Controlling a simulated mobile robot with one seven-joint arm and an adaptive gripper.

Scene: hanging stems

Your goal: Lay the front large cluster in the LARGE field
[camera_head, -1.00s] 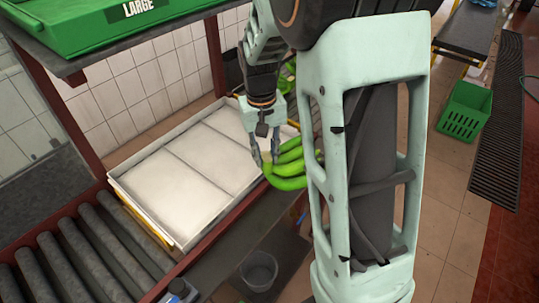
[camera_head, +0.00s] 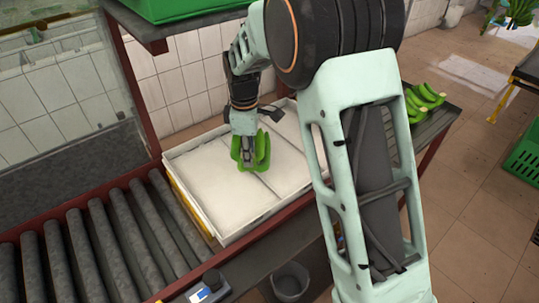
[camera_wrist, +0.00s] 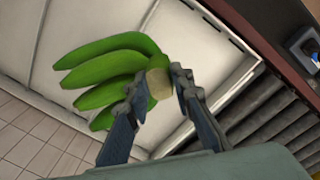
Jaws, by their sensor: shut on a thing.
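My gripper (camera_head: 248,150) is shut on a green banana cluster (camera_head: 263,150) and holds it over the white tray (camera_head: 224,241). In the wrist view the fingers (camera_wrist: 158,90) pinch the pale stem end, and several green fingers of the cluster (camera_wrist: 112,60) fan out to the left. The tray is split by thin dividers into pale fields. The cluster hangs near a divider between the left and middle fields; whether it touches the tray floor I cannot tell. No LARGE label is readable now.
Roller conveyor (camera_head: 92,245) lies left of the tray. Another banana cluster (camera_head: 426,98) rests on the surface right of my arm. A green crate (camera_head: 185,9) stands on the shelf above, another (camera_head: 526,155) at far right. A bucket (camera_head: 290,281) stands below.

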